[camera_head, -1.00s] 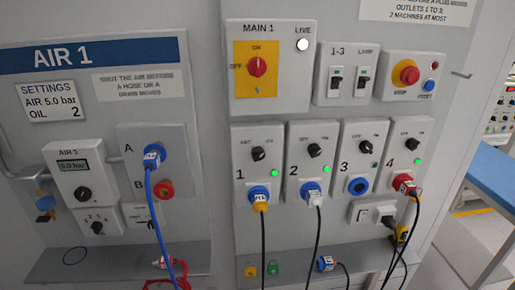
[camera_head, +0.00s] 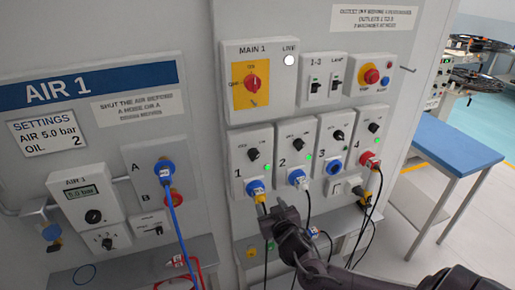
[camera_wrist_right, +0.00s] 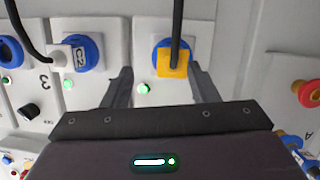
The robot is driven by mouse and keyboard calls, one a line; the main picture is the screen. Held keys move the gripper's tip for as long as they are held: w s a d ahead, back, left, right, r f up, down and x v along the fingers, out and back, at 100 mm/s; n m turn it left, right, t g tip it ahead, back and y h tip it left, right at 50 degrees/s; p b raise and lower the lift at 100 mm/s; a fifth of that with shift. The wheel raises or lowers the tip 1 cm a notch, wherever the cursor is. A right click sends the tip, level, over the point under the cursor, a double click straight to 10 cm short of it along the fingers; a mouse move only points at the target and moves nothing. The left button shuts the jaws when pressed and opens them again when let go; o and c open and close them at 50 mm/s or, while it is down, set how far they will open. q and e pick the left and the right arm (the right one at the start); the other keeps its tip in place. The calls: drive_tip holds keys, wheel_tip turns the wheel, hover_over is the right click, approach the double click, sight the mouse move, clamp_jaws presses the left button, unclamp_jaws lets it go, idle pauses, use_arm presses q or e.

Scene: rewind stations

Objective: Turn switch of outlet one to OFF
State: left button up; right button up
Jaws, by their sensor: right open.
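Outlet one (camera_head: 240,155) is the leftmost of a row of numbered outlet panels. Its black rotary switch (camera_head: 253,154) sits above its socket, and its green lamp (camera_head: 268,168) is lit. The knob's exact setting is too small to read. A yellow plug (camera_wrist_right: 172,66) with a black cable is in the blue socket of outlet one. My right gripper (camera_head: 273,213) is open and empty, in front of the lower outlets, below the switch. In the right wrist view, its fingers (camera_wrist_right: 160,72) straddle the yellow plug's line of sight; the switch is hidden there. My left gripper is out of view.
Outlet two (camera_head: 291,160) has a white plug and hanging cable close beside my right gripper. The MAIN 1 panel (camera_head: 237,55) is above the outlets. A shelf (camera_head: 203,248) runs below, and a blue-topped table (camera_head: 463,143) stands at the right.

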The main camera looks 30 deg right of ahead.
sight(256, 157)
wheel_tip(256, 157, up, 12)
drive_tip(key=w+a+t+p, duration=0.1)
drive_tip(key=t, duration=0.2)
drive_tip(key=shift+m, duration=0.4)
drive_tip(key=x, duration=0.2)
drive_tip(key=p+x, duration=0.1)
drive_tip(key=x, duration=0.1)
drive_tip(key=r+x, duration=0.1)
drive_tip(key=x, duration=0.1)
drive_tip(key=shift+w+p, duration=0.25)
drive_tip(key=shift+p, duration=0.15)
drive_tip(key=shift+w+d+y, duration=0.15)
drive_tip(key=shift+w+y, duration=0.15)
drive_tip(key=shift+w, duration=0.4)
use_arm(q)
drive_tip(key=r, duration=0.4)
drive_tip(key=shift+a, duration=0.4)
use_arm(e)
drive_tip(key=shift+f, duration=0.1)
drive_tip(key=shift+c, duration=0.4)
drive_tip(key=c, duration=0.9)
